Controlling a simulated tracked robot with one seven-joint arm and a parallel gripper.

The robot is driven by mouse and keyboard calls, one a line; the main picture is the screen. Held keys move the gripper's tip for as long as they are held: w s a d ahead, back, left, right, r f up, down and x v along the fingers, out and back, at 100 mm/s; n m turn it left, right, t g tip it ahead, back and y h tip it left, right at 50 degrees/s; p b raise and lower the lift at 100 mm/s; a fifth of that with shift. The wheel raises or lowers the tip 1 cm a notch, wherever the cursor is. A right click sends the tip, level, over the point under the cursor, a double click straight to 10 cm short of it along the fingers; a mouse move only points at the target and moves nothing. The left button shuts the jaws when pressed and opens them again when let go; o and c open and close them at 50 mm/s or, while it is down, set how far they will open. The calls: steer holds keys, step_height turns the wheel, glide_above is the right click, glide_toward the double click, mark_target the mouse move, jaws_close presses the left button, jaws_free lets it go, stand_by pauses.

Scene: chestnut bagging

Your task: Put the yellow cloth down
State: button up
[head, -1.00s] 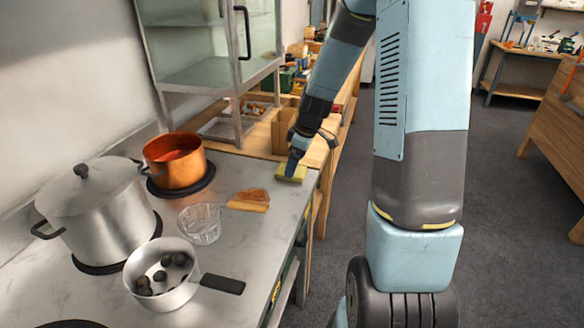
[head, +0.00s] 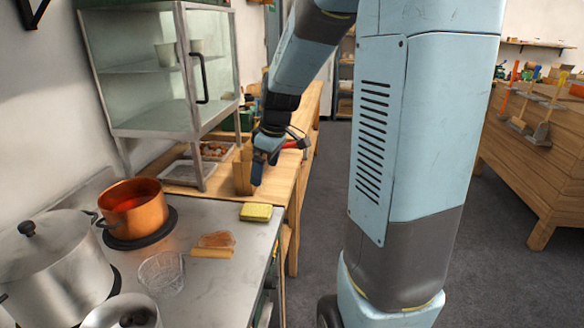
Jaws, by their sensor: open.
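The yellow cloth (head: 256,212) lies folded flat on the grey counter (head: 215,262), near its far right corner. My gripper (head: 257,180) is open and raised beyond the cloth, over the near end of the wooden bench, apart from the cloth. Its fingers point down and are small in this view. Nothing shows between them.
A copper pot (head: 133,208) and a large lidded pot (head: 58,262) stand on the left. A glass bowl (head: 160,272) and a brown item (head: 214,244) lie on the counter. A glass cabinet (head: 150,75) and a wooden block (head: 243,172) stand behind.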

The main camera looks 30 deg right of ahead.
steer(key=s+a+r+m+t, duration=0.1)
steer(key=s+r+m, duration=0.3)
steer(key=s, duration=0.6)
steer(key=s+r+m+t+h, duration=0.1)
steer(key=s+r+m+t, duration=0.1)
steer(key=s+r+m, duration=0.2)
steer(key=s+r, duration=0.3)
steer(key=s, duration=0.4)
steer(key=shift+s+a+m+h, duration=0.25)
steer(key=shift+a+m+h, duration=0.05)
steer(key=shift+a+m, duration=0.1)
